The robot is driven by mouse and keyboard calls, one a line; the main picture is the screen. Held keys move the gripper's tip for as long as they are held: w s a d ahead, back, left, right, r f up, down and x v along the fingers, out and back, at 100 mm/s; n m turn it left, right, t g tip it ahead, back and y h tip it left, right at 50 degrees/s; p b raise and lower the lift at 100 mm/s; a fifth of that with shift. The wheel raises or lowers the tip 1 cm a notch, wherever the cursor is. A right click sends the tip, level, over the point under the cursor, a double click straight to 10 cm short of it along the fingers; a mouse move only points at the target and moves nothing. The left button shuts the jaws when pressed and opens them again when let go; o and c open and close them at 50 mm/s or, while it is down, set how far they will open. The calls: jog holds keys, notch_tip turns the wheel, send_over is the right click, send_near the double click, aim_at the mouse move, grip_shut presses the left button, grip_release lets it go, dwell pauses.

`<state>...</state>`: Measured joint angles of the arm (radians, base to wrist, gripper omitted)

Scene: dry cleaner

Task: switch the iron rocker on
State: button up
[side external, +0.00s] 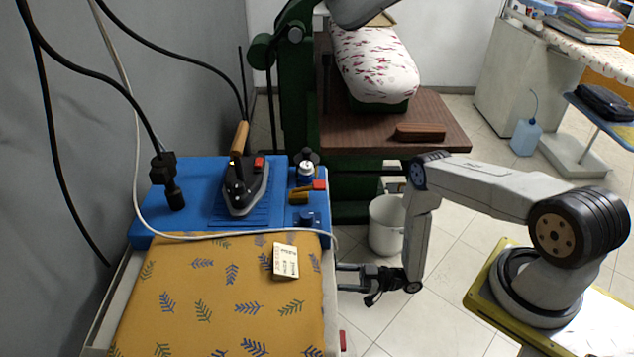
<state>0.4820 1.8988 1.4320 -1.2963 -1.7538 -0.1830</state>
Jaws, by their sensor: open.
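A blue steam unit (145,225) stands at the back of the ironing table. An iron (243,190) with a wooden handle rests on its ribbed pad, and a small red part (259,162) shows on the iron. A red rocker (319,185) sits at the unit's right edge, beside brass fittings; its on or off position is too small to tell. My gripper (344,277) is open and empty. It points left, close to the table's right side, lower in the picture than the red rocker and apart from it.
A yellow leaf-patterned pad (180,305) covers the table, with a paper tag (286,262) on it. A pale cable crosses the unit's front. A white bin (386,225) stands on the floor behind my gripper. A brown pressing table (440,125) is at the back.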

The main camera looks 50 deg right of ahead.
jog(key=v, duration=0.6)
dwell(0.3)
jog(key=shift+s, duration=0.1)
jog(key=w+d+r+n+g+h, duration=0.25)
jog(key=w+d+r, duration=0.3)
jog(key=w, duration=0.45)
jog(key=w+d+r+n+h, duration=0.1)
jog(key=w+r+h, duration=0.1)
jog(key=w+r, duration=0.45)
jog(key=w+d+r+h, duration=0.1)
jog(key=w+r+h, duration=0.15)
jog(key=r, duration=0.75)
jog(key=w+d+r+n+h, duration=0.1)
jog(key=w+r+h, duration=0.1)
jog(key=w+r, duration=0.45)
jog(key=s+a+r+m+g+h, duration=0.1)
jog(key=s+a+m+g, duration=0.2)
jog(key=s, duration=0.6)
jog(key=s+a+r+m+g+h, duration=0.2)
jog(key=s+a+m, duration=0.3)
jog(key=s, duration=0.4)
jog(key=s+a+r+m+g+h, duration=0.1)
jog(key=s+a+m+g, duration=0.2)
jog(key=s, duration=0.7)
jog(key=shift+a+r+m+g+h, duration=0.25)
jog(key=shift+a+m+g+h, duration=0.25)
jog(key=shift+m, duration=0.75)
jog(key=shift+w, duration=0.1)
